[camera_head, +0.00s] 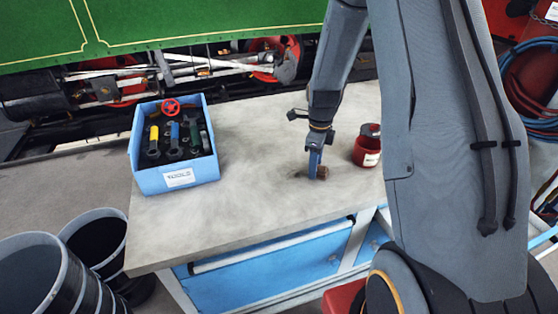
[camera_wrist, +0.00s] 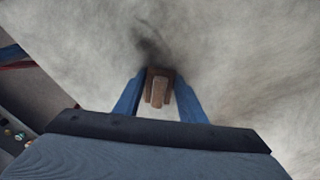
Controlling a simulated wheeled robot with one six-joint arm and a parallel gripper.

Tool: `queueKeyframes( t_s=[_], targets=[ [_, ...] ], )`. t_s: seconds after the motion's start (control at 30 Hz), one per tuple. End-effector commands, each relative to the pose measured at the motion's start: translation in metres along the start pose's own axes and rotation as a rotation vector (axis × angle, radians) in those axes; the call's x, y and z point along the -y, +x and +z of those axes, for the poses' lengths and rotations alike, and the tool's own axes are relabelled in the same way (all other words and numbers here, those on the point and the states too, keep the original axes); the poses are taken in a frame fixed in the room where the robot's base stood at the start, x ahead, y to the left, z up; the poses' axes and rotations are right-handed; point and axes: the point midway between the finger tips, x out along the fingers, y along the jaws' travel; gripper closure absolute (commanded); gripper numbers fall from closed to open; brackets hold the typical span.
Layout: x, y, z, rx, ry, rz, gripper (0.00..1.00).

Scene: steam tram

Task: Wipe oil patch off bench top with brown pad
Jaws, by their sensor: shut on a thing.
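The brown pad (camera_head: 322,172) is at the bench top, between the blue fingers of my gripper (camera_head: 315,165). In the wrist view the pad (camera_wrist: 158,88) sits between the two fingertips, and my gripper (camera_wrist: 159,98) is shut on it. A dark oil patch (camera_wrist: 150,48) shows on the grey bench top (camera_wrist: 230,60), just beyond the pad in that view. In the head view a faint dark smudge (camera_head: 300,175) lies just left of the pad. The pad is low over the bench top (camera_head: 250,150); I cannot tell whether it touches.
A red tin (camera_head: 366,152) stands close to the right of my gripper. A blue tools box (camera_head: 175,150) with several tools stands at the bench's left end. Dark buckets (camera_head: 95,240) stand on the floor at left. The bench top between box and gripper is clear.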

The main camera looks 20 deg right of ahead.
Motion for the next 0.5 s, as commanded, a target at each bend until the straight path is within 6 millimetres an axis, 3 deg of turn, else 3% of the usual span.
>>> queueKeyframes(
  t_s=[0.03, 0.07, 0.5],
  targets=[
    [0.0, -0.018, 0.001, 0.003, -0.001, -0.005, 0.84],
    [0.0, -0.023, 0.001, 0.002, -0.001, -0.003, 0.84],
    [-0.001, -0.061, 0.001, 0.001, -0.001, -0.003, 0.84]
  ],
)
